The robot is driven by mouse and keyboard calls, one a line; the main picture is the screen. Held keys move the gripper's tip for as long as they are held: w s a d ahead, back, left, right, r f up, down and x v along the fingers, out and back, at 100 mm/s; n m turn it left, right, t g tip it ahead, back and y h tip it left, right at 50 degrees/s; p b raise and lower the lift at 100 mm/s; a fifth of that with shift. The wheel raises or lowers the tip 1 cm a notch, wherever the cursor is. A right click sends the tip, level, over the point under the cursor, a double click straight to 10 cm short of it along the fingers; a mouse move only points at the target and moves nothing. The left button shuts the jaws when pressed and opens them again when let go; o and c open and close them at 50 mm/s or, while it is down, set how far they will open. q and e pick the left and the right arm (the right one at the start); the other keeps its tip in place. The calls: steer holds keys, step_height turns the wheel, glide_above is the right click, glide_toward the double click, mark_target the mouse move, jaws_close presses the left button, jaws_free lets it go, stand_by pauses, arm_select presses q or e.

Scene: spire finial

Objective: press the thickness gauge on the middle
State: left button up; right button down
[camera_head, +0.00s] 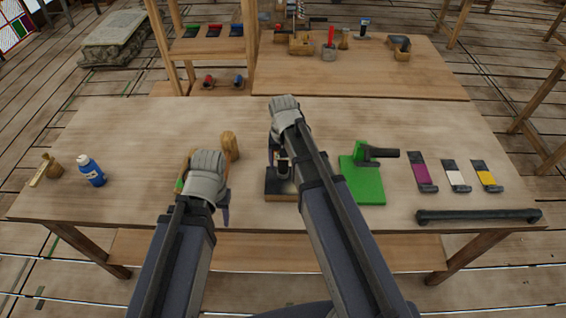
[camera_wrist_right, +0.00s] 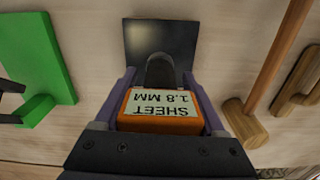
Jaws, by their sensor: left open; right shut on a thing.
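My right gripper (camera_wrist_right: 163,95) is shut on an orange block labelled "SHEET 1.8 MM" (camera_wrist_right: 160,108), which looks like the thickness gauge. A dark rounded piece (camera_wrist_right: 160,70) shows just beyond the label, in front of a dark square plate (camera_wrist_right: 160,38). I cannot tell whether it touches the plate. In the head view, my right arm hides much of the gauge, above a dark block with a wooden front edge (camera_head: 280,196). My left gripper (camera_head: 203,198) is open, low over the table to the left of the block; its fingertips are partly hidden.
A green board with a dark-handled tool (camera_head: 362,185) lies right of the block. Purple, white and yellow swatches, a black bar (camera_head: 478,216) and a blue bottle (camera_head: 91,170) are on the table (camera_head: 130,125). Its far left is mostly clear.

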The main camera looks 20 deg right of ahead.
step_height(320, 180, up, 2)
steer(key=shift+p, duration=0.65)
steer(key=shift+f, duration=0.25)
steer(key=shift+f+b, duration=2.2)
steer(key=shift+b, duration=0.25)
jaws_free()
steer(key=shift+r, duration=0.1)
